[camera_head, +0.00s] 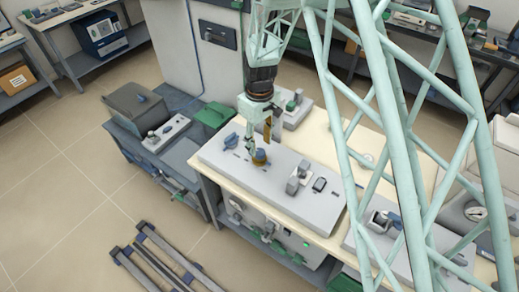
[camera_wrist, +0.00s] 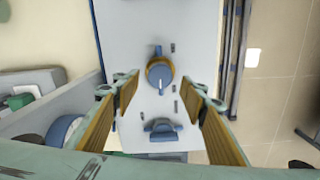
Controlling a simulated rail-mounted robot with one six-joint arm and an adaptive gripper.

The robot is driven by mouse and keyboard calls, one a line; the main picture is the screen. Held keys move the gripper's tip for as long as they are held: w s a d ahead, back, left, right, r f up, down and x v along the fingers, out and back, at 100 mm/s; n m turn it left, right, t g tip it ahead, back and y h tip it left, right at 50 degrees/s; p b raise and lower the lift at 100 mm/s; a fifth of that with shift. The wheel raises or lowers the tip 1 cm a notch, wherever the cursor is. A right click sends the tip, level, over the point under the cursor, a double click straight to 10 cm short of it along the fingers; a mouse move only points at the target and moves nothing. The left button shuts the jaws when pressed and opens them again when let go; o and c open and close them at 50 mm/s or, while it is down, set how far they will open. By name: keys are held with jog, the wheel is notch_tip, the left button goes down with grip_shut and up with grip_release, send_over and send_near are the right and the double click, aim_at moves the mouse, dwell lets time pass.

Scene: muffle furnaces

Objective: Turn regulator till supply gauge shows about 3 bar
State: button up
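A blue knob (camera_wrist: 160,70) with a white mark and a yellow-brown collar stands on a pale grey panel (camera_wrist: 134,30); it looks like the regulator. In the head view the knob (camera_head: 260,156) is directly below my gripper (camera_head: 264,142). In the wrist view my gripper (camera_wrist: 159,92) is open, its brown-padded fingers apart on either side of the knob, with visible gaps and nothing held. A round blue-rimmed dial (camera_wrist: 62,131) shows partly at the lower left of the wrist view. I cannot tell whether it is the supply gauge, and no reading is legible.
A blue handle (camera_wrist: 163,130) sits on the panel near the knob. In the head view another blue part (camera_head: 231,140) and a grey fitting (camera_head: 298,177) stand on the same panel. A dark box (camera_head: 138,106) is on a lower bench at left.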

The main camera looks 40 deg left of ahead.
aim_at(260, 151)
jog(key=shift+f, duration=1.85)
jog(key=c, duration=0.9)
